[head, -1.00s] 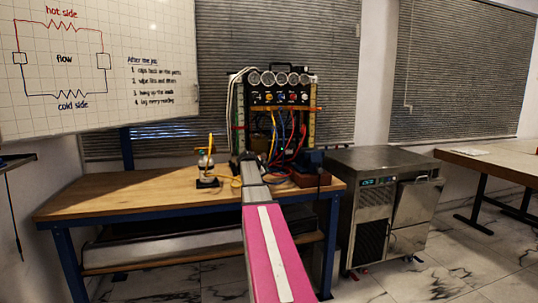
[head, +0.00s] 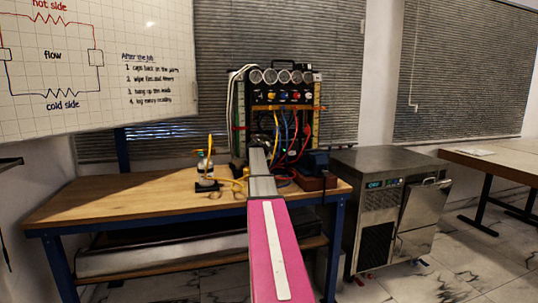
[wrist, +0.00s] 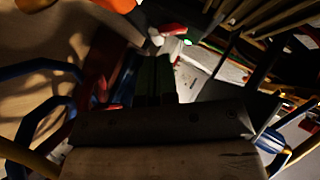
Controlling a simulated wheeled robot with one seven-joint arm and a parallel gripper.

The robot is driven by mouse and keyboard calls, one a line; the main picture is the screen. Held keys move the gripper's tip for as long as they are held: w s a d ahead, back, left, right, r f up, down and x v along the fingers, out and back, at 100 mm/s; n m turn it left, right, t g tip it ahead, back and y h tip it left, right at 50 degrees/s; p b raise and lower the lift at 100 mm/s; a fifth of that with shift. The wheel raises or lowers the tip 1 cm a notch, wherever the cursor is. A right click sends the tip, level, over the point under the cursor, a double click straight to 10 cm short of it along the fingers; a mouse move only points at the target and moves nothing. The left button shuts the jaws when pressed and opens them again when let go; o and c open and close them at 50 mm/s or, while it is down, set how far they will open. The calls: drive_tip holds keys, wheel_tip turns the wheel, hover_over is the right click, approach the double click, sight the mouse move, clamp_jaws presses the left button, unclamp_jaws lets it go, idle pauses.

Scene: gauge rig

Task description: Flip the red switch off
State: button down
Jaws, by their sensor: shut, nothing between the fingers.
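The gauge rig (head: 283,92) stands at the back of the wooden bench, with a row of round gauges, coloured knobs and hanging hoses. My pink and grey arm reaches toward its lower part, and my gripper is hidden in the head view. In the wrist view my gripper (wrist: 152,80) shows as dark fingers, shut and empty. A small red part (wrist: 172,28), perhaps the red switch, lies beyond the fingertips beside a green light (wrist: 188,42). I cannot tell its position or whether the fingers touch it. The switch is not clearly visible in the head view.
Blue hoses (wrist: 35,70) and red hoses crowd the gripper's left side. The bench (head: 110,195) is mostly clear at left, with a small bottle stand (head: 205,175) near the rig. A steel cabinet (head: 372,185) stands right of the bench.

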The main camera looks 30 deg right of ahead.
sight(279, 157)
drive_tip(key=shift+x, duration=1.9)
